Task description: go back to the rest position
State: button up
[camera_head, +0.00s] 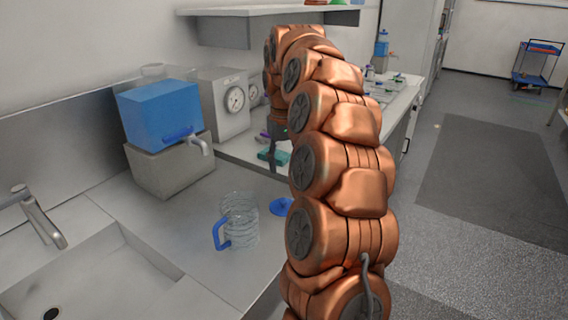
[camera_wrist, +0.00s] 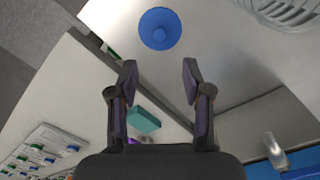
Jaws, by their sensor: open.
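My gripper (camera_wrist: 157,80) shows in the wrist view with its two dark fingers apart and nothing between them. A blue round lid (camera_wrist: 160,28) lies on the counter beyond the fingertips, apart from them. In the head view my copper arm rises on the right and bends over toward the counter's back; the gripper end is mostly hidden behind it. The blue lid (camera_head: 282,206) shows there next to my arm, partly covered by it. A clear jug (camera_head: 240,222) with a blue handle stands upright on the counter to its left.
A blue tank (camera_head: 160,110) with a tap sits on a grey block. A gauge box (camera_head: 222,105) stands behind it. A sink (camera_head: 90,275) is at the front left. A teal block (camera_wrist: 143,119) lies near the battery trays (camera_wrist: 42,148). The floor at right is open, with a dark mat (camera_head: 490,175).

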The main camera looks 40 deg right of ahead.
dwell(0.3)
jog(key=s+a+r+n+p, duration=0.1)
jog(key=s+a+n+p, duration=0.1)
jog(key=s+a, duration=0.45)
jog(key=s+a+r+n+p, duration=0.1)
jog(key=s+a, duration=0.3)
jog(key=a, duration=0.6)
jog(key=s+a+f+g+p, duration=0.1)
jog(key=s+a+f, duration=0.2)
jog(key=s, duration=0.7)
jog(key=s+a+f+p, duration=0.2)
jog(key=s+a, duration=0.3)
jog(key=s, duration=0.5)
jog(key=shift+s+f+g+p, duration=0.3)
jog(key=shift+s+f+g, duration=0.1)
jog(key=shift+f, duration=0.1)
jog(key=shift+o, duration=0.6)
jog(key=shift+s+f, duration=0.15)
jog(key=shift+s, duration=0.15)
jog(key=shift+c, duration=0.9)
jog(key=shift+a+n, duration=0.15)
jog(key=shift+n, duration=0.15)
jog(key=shift+c, duration=0.4)
